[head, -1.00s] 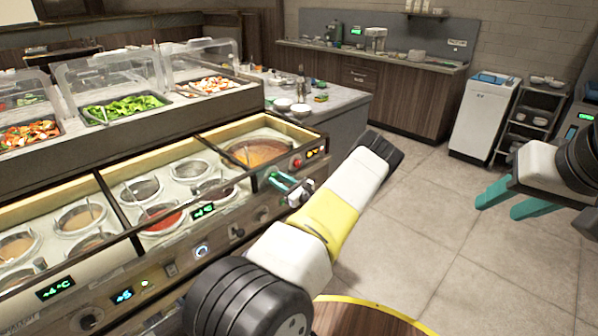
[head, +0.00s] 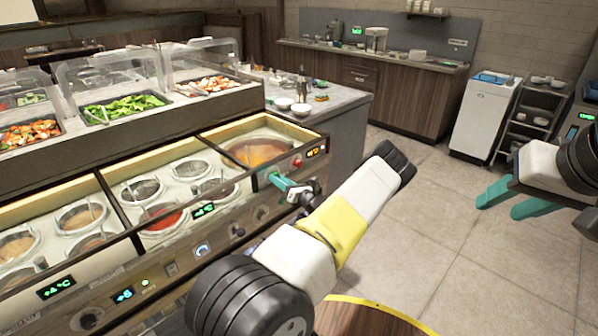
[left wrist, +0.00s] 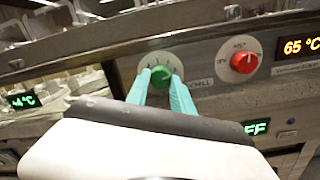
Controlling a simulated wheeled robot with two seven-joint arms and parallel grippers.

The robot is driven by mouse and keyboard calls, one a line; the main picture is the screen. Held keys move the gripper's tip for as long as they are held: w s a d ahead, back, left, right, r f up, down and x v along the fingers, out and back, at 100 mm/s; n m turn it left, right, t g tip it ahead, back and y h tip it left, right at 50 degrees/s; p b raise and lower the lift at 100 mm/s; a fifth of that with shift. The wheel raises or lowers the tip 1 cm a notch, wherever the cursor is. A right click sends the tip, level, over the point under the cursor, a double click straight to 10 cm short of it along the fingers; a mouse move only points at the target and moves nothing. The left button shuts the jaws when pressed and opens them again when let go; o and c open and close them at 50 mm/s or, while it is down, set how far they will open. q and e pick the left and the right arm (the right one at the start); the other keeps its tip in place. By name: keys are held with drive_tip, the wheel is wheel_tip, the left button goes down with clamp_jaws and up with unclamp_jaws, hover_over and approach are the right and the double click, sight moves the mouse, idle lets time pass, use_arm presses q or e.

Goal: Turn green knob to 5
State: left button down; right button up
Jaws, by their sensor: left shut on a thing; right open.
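The green knob (left wrist: 161,76) sits on a pale round dial on the front panel of the sauce counter, centred in the left wrist view. The dial has small marks around it that I cannot read, so the knob's setting is unclear. My left gripper (head: 278,181) has its teal fingers at the panel. In the left wrist view the fingers (left wrist: 160,84) lie on either side of the green knob and are shut on it. In the head view the fingers hide most of the knob. My right gripper (head: 508,204) is open and empty over the floor at the right.
A red knob (left wrist: 243,62) and an orange 65 °C display (left wrist: 301,46) are to the right of the green knob. A green display (left wrist: 256,127) sits below. The sauce wells (head: 164,217) lie behind the panel. The floor (head: 440,200) to the right is open.

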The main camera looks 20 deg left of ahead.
idle(0.3)
use_arm(q)
drive_tip(key=c, duration=1.4)
unclamp_jaws()
drive_tip(key=shift+d, duration=0.1)
drive_tip(key=v, duration=0.7)
drive_tip(key=shift+s+d, duration=0.1)
drive_tip(key=shift+d, duration=0.2)
